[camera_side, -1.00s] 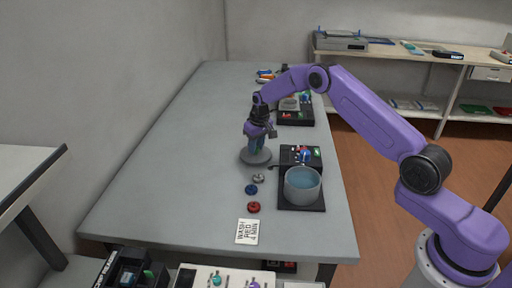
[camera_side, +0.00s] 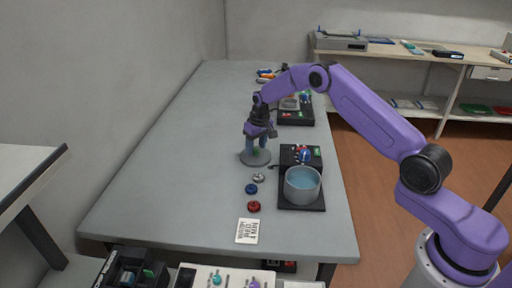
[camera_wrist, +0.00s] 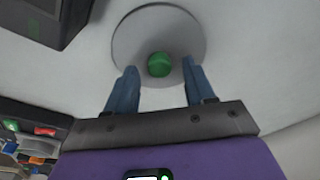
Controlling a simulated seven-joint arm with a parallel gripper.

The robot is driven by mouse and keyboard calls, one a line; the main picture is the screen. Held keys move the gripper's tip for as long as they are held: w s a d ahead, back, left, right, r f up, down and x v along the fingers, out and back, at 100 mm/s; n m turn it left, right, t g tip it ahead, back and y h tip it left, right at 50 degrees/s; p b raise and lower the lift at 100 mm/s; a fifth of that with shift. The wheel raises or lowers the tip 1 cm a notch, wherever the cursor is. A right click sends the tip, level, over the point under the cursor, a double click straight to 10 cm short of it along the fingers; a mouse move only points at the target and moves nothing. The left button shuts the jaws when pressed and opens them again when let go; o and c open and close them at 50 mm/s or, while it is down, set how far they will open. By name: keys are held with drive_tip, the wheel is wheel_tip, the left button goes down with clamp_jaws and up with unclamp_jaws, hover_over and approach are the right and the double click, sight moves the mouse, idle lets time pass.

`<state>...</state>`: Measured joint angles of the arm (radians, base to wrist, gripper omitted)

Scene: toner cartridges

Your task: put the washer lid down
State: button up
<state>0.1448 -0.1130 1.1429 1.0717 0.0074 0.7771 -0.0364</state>
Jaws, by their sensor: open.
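The washer lid (camera_side: 256,160) is a round grey disc lying flat on the grey bench, left of the washer. In the wrist view the lid (camera_wrist: 128,42) shows with a round green knob (camera_wrist: 159,64) at its centre. My gripper (camera_side: 257,149) is above the lid, pointing down. In the wrist view my gripper (camera_wrist: 160,72) has its two blue fingers spread on either side of the knob, with clear space between each finger and the knob. The washer (camera_side: 303,185) is an open round tub with bluish contents on a black base.
A control box (camera_side: 301,155) with a blue dial stands behind the tub. Several small discs, including a blue one (camera_side: 251,189) and a red one (camera_side: 254,207), lie in front of the lid. A printed card (camera_side: 247,231) lies near the front edge. The bench's left side is clear.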

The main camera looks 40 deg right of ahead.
sight(259, 158)
wheel_tip(259, 158, up, 11)
drive_tip(key=s, duration=0.1)
drive_tip(key=shift+s+r, duration=0.15)
drive_tip(key=shift+s, duration=0.25)
drive_tip(key=s+a+r+n+g, duration=0.1)
drive_tip(key=s+a+r+n, duration=0.25)
drive_tip(key=s+a, duration=0.55)
drive_tip(key=s+a+r+n, duration=0.3)
drive_tip(key=s+a+r, duration=0.25)
drive_tip(key=s, duration=0.65)
drive_tip(key=s+d+n, duration=0.2)
drive_tip(key=s+n, duration=0.1)
drive_tip(key=s, duration=1.1)
drive_tip(key=s+d+f+n, duration=0.1)
drive_tip(key=s+d+n, duration=0.2)
drive_tip(key=s, duration=1)
drive_tip(key=shift+s+d+f+g, duration=0.15)
drive_tip(key=shift+s+d+g, duration=0.15)
drive_tip(key=shift+s+d, duration=0.1)
